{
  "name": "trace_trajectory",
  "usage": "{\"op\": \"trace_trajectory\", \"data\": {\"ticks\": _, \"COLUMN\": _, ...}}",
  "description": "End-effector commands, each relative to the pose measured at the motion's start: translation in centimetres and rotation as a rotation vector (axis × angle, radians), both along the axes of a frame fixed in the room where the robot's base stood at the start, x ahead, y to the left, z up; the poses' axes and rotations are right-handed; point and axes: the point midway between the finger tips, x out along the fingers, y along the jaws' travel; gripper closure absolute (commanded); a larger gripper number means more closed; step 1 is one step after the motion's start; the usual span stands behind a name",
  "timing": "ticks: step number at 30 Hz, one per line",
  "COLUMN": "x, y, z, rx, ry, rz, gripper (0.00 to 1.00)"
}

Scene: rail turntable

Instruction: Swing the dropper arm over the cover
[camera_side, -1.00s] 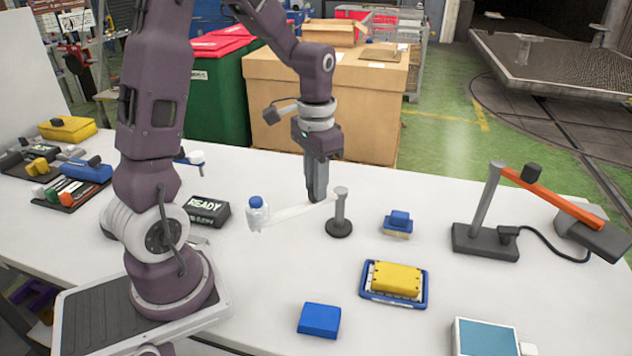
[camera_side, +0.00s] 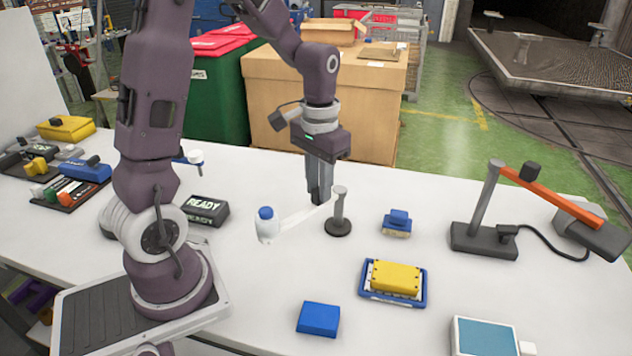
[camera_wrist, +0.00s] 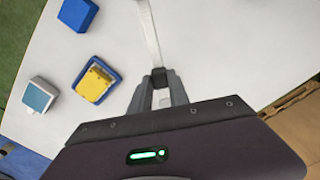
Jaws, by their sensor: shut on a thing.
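The dropper arm is a white bar (camera_side: 298,221) reaching left from a dark post (camera_side: 340,212) on a round base. A white bottle with a blue cap (camera_side: 266,222) hangs at its far end. My gripper (camera_side: 318,198) points down and is shut on the bar near the post. In the wrist view, my gripper (camera_wrist: 158,92) holds a dark piece (camera_wrist: 158,77) on the white bar (camera_wrist: 150,32). A yellow block (camera_side: 395,278) sits in a blue tray (camera_side: 367,294) to the right and in front; it looks like the cover, but I cannot be sure.
A blue block (camera_side: 318,319) lies in front, with clear table between it and the bottle. A small blue-topped block (camera_side: 398,222) stands right of the post. A lamp-like stand with an orange arm (camera_side: 552,196) is farther right. A READY box (camera_side: 208,210) is left.

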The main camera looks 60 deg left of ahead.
Motion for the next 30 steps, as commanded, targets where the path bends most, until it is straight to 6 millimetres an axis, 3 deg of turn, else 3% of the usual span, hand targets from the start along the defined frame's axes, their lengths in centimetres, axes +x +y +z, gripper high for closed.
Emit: {"op": "trace_trajectory", "data": {"ticks": 30, "x": 3.9, "y": -4.4, "z": 0.1, "rx": -0.002, "ry": -0.003, "rz": 0.955, "gripper": 1.00}}
